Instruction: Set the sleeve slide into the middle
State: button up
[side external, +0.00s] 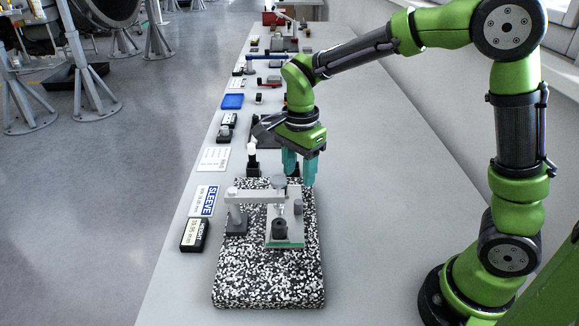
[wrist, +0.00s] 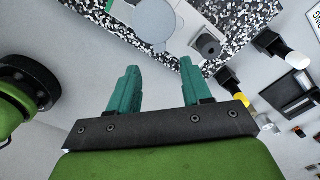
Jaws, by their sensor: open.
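A black-and-white speckled block (side external: 268,285) stands on the bench. On it sits a light plate (side external: 286,243) with a green front edge, carrying a short dark hollow cylinder (side external: 280,229); I cannot tell for sure which part is the sleeve slide. A grey post (side external: 235,212) holds a bar reaching over to a round grey disc (side external: 279,182). My gripper (side external: 300,180) has teal fingers, open and empty, above the far end of the block.
More small fixtures and a blue tray (side external: 232,101) line the bench farther back. Bench right of the block is clear.

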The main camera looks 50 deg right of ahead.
notch_tip(320, 180, up, 8)
send_over(300, 202)
jog(key=shift+w+f, duration=0.1)
jog(key=shift+w, duration=0.15)
jog(key=s+d+n+t+y, duration=0.1)
jog(key=s+d+n+t, duration=0.15)
jog(key=s+n, duration=0.8)
jog(key=w+f+n, duration=0.3)
jog(key=f, duration=0.2)
jog(key=w+a+f+n+t, duration=0.1)
jog(key=w+f+n, duration=0.2)
jog(key=f, duration=0.3)
jog(key=w+a+f+n, duration=0.1)
jog(key=w+f+n, duration=0.2)
jog(key=f+n, duration=0.2)
jog(key=shift+w+a+f+t, duration=0.2)
jog(key=shift+w+t, duration=0.15)
jog(key=shift+w, duration=0.05)
